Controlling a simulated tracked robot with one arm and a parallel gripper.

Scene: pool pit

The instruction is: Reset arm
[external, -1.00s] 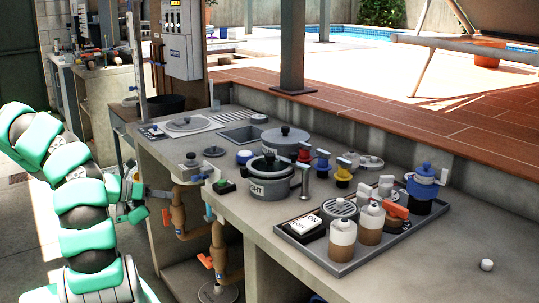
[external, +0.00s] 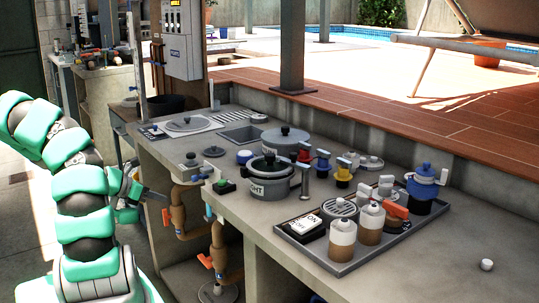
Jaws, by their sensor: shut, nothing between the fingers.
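My arm, green with black joints, stands at the left edge in the external view, bent and folded beside the concrete counter (external: 262,232). My gripper (external: 160,195) is small and dark, partly in shadow, at the left side of the counter, below its top and close to the brown pipes (external: 184,212). Its fingers are shut and I see nothing held. Whether it touches the counter or pipes cannot be told.
On the counter stand a pot marked RIGHT (external: 268,180), a second lidded pot (external: 285,142), and a grey tray (external: 345,268) with bottles and a switch box. A small white knob (external: 487,265) sits at the right. The counter's front right is mostly clear.

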